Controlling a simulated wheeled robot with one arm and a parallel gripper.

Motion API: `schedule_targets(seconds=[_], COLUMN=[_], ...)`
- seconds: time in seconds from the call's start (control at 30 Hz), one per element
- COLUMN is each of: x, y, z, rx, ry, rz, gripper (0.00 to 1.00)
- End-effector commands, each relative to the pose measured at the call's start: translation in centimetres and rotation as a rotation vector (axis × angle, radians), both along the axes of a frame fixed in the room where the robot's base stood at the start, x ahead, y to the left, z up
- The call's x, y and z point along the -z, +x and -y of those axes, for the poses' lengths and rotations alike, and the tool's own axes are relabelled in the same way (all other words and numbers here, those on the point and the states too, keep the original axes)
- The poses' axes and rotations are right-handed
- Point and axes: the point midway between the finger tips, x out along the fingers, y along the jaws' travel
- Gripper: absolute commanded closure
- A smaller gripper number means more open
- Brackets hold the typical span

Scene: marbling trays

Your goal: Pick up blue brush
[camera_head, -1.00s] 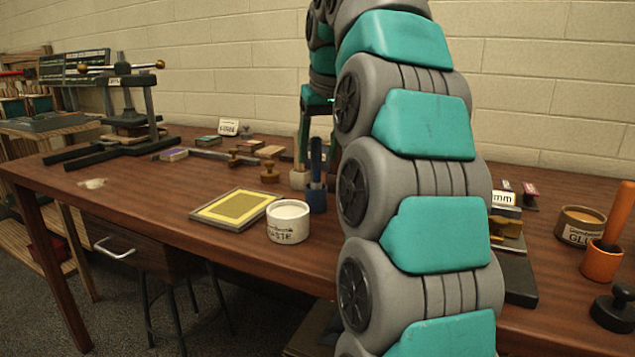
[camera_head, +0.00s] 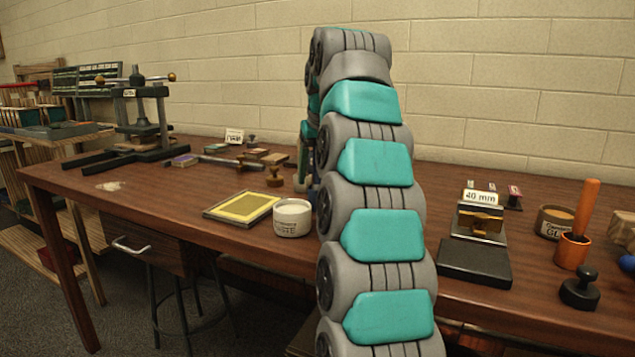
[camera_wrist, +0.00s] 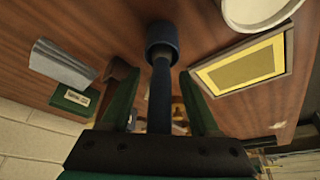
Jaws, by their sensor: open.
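The blue brush (camera_wrist: 160,100) stands in a dark blue cup (camera_wrist: 162,42) in the wrist view. My gripper (camera_wrist: 158,78) is open, with its green fingers on either side of the brush handle. A gap shows between each finger and the handle, so I hold nothing. In the head view my own arm hides the brush, most or all of its cup, and my gripper.
A white paste tub (camera_head: 292,222) and a yellow framed screen (camera_head: 243,207) are near the brush. A press (camera_head: 140,125) stands at the left. An orange cup (camera_head: 571,251), a dark block (camera_head: 475,264) and a black-knobbed stamp (camera_head: 580,290) are at the right.

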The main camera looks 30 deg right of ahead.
Motion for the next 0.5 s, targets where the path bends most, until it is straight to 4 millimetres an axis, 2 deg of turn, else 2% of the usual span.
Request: schedule_targets(seconds=[0.1, 0.5], x=[-0.04, -0.06], y=[-0.03, -0.04], z=[-0.02, -0.04], rx=[0.000, 0.000], ry=[0.000, 0.000], rz=[0.001, 0.001], gripper=[0.38, 0.83])
